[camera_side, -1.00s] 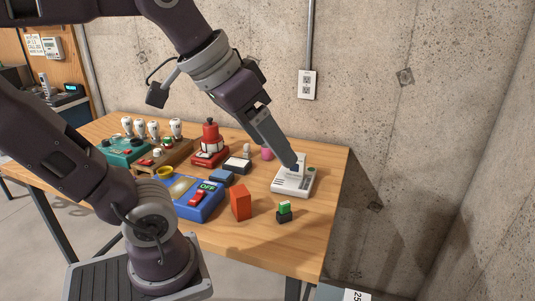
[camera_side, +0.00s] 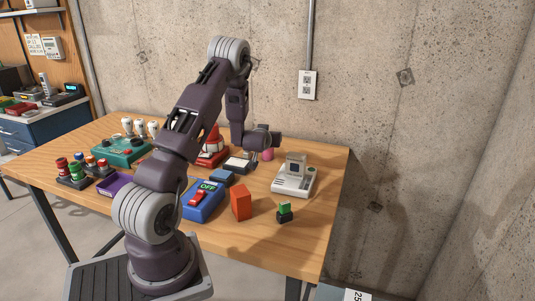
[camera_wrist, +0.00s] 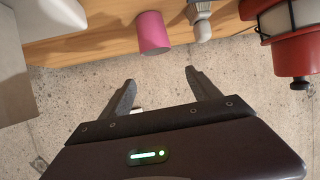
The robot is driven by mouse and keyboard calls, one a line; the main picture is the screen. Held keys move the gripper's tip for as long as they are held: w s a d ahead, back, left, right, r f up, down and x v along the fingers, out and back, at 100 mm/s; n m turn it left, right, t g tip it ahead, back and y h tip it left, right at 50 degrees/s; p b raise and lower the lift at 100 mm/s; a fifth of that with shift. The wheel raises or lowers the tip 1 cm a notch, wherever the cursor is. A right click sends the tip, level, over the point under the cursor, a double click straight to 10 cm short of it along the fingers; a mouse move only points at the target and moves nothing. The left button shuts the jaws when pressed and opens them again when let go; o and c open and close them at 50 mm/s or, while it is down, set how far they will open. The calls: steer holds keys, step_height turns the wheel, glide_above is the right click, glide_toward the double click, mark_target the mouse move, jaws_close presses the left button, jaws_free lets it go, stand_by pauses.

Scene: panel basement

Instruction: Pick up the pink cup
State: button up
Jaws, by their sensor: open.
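The pink cup (camera_side: 268,155) stands near the back edge of the wooden table, partly hidden by my arm's end in the side view. In the wrist view the pink cup (camera_wrist: 153,33) is a plain pink cylinder ahead of my fingertips, apart from them and not between them. My gripper (camera_wrist: 160,77) is open and empty, its two dark fingers spread. In the side view my gripper is close by the cup; its fingers are small and hard to make out there.
A grey-white bulb-shaped item (camera_wrist: 200,22) stands close beside the cup. A red device (camera_wrist: 296,45) is farther right in the wrist view. A white device (camera_side: 293,181) stands right of the cup in the side view. The concrete wall (camera_side: 430,90) rises behind the table.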

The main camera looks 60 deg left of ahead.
step_height(320, 180, down, 5)
steer(key=shift+f, duration=0.1)
steer(key=x, duration=0.7)
steer(key=shift+a, duration=0.1)
steer(key=c, duration=1.4)
